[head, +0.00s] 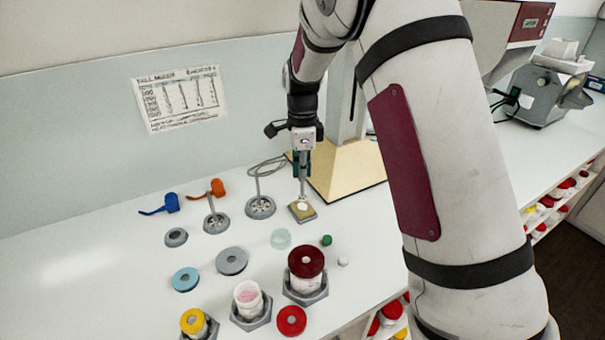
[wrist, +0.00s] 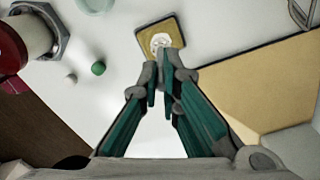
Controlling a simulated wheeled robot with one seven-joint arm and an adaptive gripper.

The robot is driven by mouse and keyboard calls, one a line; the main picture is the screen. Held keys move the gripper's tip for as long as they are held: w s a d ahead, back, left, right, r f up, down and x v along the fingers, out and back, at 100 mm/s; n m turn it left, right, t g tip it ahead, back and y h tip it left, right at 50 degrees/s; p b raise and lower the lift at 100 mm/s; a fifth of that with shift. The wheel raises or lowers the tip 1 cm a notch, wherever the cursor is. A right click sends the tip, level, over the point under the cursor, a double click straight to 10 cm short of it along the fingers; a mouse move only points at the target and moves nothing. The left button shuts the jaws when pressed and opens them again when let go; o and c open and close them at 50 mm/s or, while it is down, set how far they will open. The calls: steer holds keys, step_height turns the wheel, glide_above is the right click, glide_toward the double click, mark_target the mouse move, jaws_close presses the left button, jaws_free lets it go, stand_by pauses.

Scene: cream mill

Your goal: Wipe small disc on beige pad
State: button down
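The beige pad (head: 309,214), a small tan square with a darker border, lies on the white bench; it also shows at the top of the wrist view (wrist: 171,25). The small disc (head: 302,205) is pale and round, at the lower end of a thin upright shaft. In the wrist view the disc (wrist: 160,42) lies over the pad's near part, just beyond my fingertips. It appears to touch the pad, but exact contact is hard to tell. My gripper (head: 302,177) points down above the pad, its green fingers (wrist: 161,77) closed around the disc's shaft, which they mostly hide.
A tan stand base (head: 345,172) is close behind and right of the pad.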

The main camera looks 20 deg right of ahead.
steer(key=shift+r, duration=0.15)
stand_by(0.4)
steer(key=shift+r+p, duration=0.35)
steer(key=shift+r, duration=1)
